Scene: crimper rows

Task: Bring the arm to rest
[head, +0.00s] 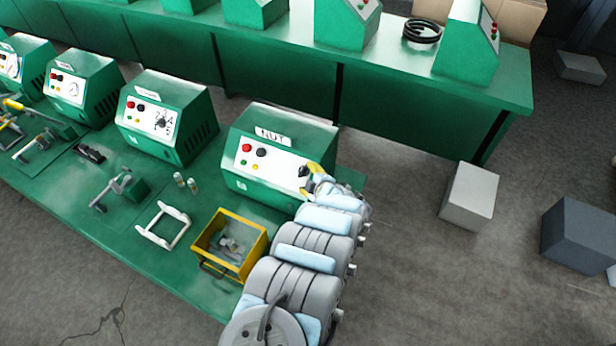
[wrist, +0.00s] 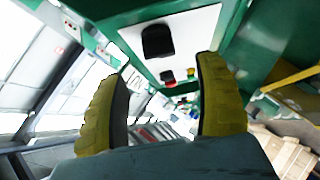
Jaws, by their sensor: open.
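My arm reaches up from the bottom of the head view to the front of a green crimper box labelled "NUT" (head: 275,155). My gripper (head: 312,172) is at the right end of its white panel, with yellow fingers partly hidden by my arm. In the wrist view, the yellow fingers of my gripper (wrist: 160,70) are spread apart with nothing held between them. A black knob (wrist: 158,40) on a white panel shows just beyond the fingertips; I cannot tell whether they touch. The knob also shows in the head view (head: 304,171), beside the fingers.
A yellow bin (head: 262,242) with small parts, a white frame (head: 163,226) and a clamp tool (head: 112,190) are on the green bench (head: 100,238) left of my arm. More green boxes (head: 165,115) stand along it.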

